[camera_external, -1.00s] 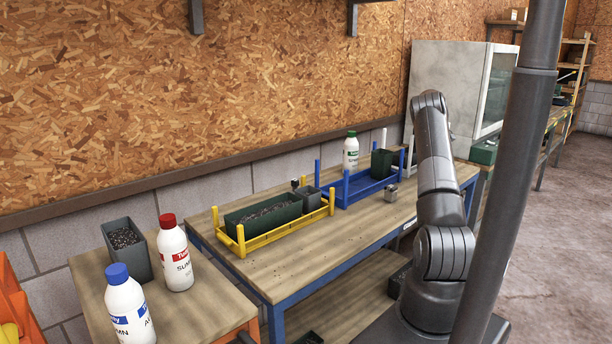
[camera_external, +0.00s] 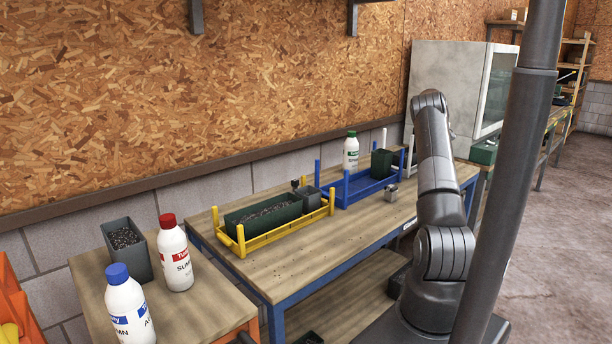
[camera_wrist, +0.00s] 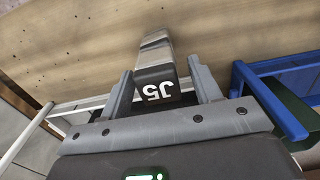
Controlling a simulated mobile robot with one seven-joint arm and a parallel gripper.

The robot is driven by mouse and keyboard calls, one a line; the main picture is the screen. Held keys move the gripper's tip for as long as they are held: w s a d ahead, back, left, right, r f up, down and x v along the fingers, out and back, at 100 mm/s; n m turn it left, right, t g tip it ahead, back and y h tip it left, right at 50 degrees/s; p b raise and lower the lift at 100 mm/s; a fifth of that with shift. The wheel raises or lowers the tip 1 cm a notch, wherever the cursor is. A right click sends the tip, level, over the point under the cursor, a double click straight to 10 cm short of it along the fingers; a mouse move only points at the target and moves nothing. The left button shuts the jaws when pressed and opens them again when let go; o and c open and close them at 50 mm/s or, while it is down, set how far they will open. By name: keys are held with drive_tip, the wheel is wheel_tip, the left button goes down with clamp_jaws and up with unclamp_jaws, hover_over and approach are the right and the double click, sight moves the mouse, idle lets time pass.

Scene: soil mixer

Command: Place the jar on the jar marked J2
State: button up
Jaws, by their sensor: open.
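In the wrist view, a small jar (camera_wrist: 155,50) with a dark face and lighter grey sides stands between the two fingers of my gripper (camera_wrist: 162,86). Its white marking looks like J5, though it may be turned. The fingers are spread, with a gap beside the jar. In the external view, a small grey jar (camera_external: 391,193) stands on the table right of the blue tray. Another small dark-topped jar (camera_external: 295,184) is at the yellow tray, its marking unreadable. My gripper is mostly hidden behind my arm there.
The yellow tray (camera_external: 240,240) holds a long green planter (camera_external: 263,214) and a grey pot (camera_external: 309,198). The table front (camera_external: 310,250) is clear.

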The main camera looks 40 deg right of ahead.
wheel_tip(320, 180, up, 10)
drive_tip(key=w+a+r+t, duration=0.1)
drive_tip(key=w+a+r, duration=0.3)
drive_tip(key=a, duration=0.5)
drive_tip(key=w+a+r+t, duration=0.1)
drive_tip(key=w+a+r, duration=0.1)
drive_tip(key=a+r, duration=0.55)
drive_tip(key=a+r+m+t, duration=0.1)
drive_tip(key=a+r, duration=0.2)
drive_tip(key=a, duration=1.5)
drive_tip(key=s+a+f+t, duration=0.1)
drive_tip(key=s+a, duration=0.3)
drive_tip(key=a, duration=0.5)
drive_tip(key=s+a+f, duration=0.1)
drive_tip(key=s+a, duration=0.2)
drive_tip(key=a, duration=0.6)
drive_tip(key=s+a+f+n+t, duration=0.1)
drive_tip(key=s+a+f, duration=0.7)
drive_tip(key=s+a, duration=0.3)
drive_tip(key=shift+s+f+t, duration=0.25)
drive_tip(key=shift+t, duration=0.05)
